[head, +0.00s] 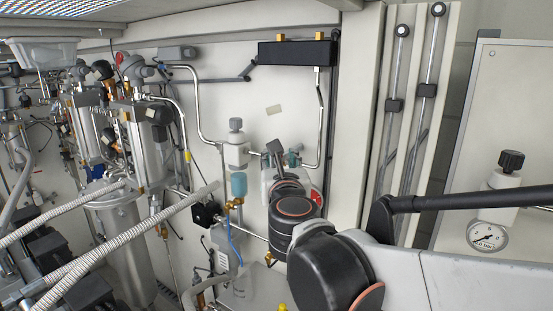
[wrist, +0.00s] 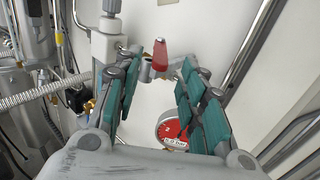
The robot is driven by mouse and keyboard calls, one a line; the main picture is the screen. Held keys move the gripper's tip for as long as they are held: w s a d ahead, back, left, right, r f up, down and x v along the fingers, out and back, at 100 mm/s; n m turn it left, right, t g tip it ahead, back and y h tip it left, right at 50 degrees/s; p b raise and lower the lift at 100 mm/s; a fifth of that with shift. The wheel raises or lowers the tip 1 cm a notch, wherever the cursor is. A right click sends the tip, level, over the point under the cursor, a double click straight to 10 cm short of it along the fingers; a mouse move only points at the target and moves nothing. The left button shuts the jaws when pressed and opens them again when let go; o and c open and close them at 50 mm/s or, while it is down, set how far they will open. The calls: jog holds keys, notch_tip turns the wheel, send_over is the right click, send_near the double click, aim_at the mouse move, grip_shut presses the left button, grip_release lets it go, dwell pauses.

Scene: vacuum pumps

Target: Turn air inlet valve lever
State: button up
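The valve lever (wrist: 160,52) has a red handle standing upright on a metal pipe fitting, seen in the wrist view. My gripper (wrist: 161,68) is open, with teal finger pads to the left and right of the lever. The lever shows between and beyond the fingertips, and I see no contact. In the head view my gripper (head: 279,156) is near the white back wall, partly covered by my own arm. I cannot make out the lever there.
A white regulator with a grey knob (head: 236,145) stands just left of my gripper. A red-faced gauge (wrist: 172,130) sits below the lever. Steel tanks (head: 130,235) and ribbed hoses (head: 100,255) crowd the left. A black block (head: 297,52) is mounted above on the wall.

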jog(key=s, duration=0.9)
jog(key=shift+d, duration=0.2)
jog(key=shift+c, duration=0.4)
jog(key=c, duration=0.4)
jog(key=shift+w+n, duration=0.3)
grip_shut()
jog(key=w+d+n+y, duration=0.1)
jog(key=w+n+y, duration=0.4)
jog(key=w+n, duration=0.3)
jog(key=d+n+g+y+b, duration=0.2)
jog(key=d+n+g+y, duration=0.45)
jog(key=d+n, duration=0.8)
jog(key=w+a+n+p, duration=0.1)
jog(key=w+a+n, duration=0.1)
jog(key=a, duration=0.3)
jog(key=w+a+n+p, duration=0.1)
jog(key=w+a+n, duration=0.1)
jog(key=w+a, duration=0.2)
jog(key=shift+w+a+y, duration=0.4)
jog(key=shift+a+y, duration=0.05)
jog(key=shift+a, duration=0.65)
